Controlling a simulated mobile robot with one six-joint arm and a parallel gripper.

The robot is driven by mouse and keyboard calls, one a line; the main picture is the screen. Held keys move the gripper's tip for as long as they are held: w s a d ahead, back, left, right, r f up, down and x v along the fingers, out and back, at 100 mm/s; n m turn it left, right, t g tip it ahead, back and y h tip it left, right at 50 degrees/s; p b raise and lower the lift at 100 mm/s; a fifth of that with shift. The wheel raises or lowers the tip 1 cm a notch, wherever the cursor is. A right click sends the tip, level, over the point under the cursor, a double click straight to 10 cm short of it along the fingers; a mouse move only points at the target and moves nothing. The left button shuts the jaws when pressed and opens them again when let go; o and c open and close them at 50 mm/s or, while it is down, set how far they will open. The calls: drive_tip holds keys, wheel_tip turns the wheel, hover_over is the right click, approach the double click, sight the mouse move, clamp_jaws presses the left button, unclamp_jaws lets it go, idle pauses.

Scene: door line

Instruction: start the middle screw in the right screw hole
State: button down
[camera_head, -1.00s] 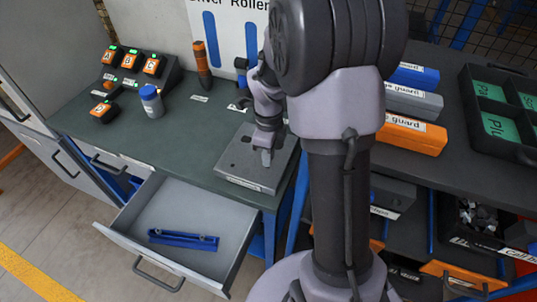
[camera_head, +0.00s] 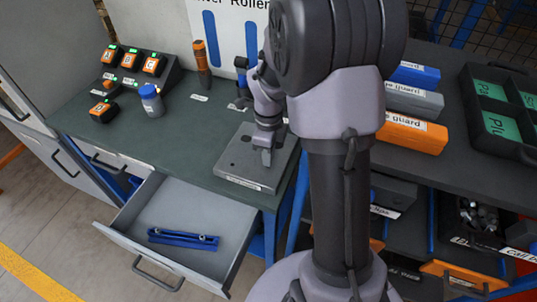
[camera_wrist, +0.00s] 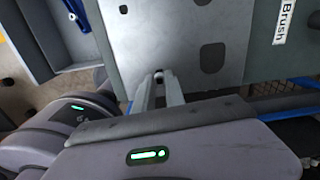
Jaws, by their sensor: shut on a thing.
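My gripper (camera_head: 267,157) points down over the grey metal plate (camera_head: 238,171) on the bench. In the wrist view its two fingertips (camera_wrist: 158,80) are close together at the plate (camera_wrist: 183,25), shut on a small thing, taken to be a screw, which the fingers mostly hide. I cannot tell which screw it is, or whether its tip is in a hole. A dark round spot shows between the fingertips. Other holes (camera_wrist: 123,9) are bare. A blue screw holder (camera_head: 183,239) lies in the open drawer; its contents are too small to tell.
The open drawer (camera_head: 205,205) juts out below the bench front. A blue-capped bottle (camera_head: 152,101) and several orange-and-black blocks stand at the back left. Labelled guard boxes (camera_head: 412,134) and a dark divided tray (camera_head: 500,112) are at right. The bench left of the plate is clear.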

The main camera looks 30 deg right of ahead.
drive_tip(key=c, duration=1.3)
unclamp_jaws()
wheel_tip(320, 180, up, 17)
drive_tip(key=p, duration=0.6)
drive_tip(key=shift+r, duration=0.2)
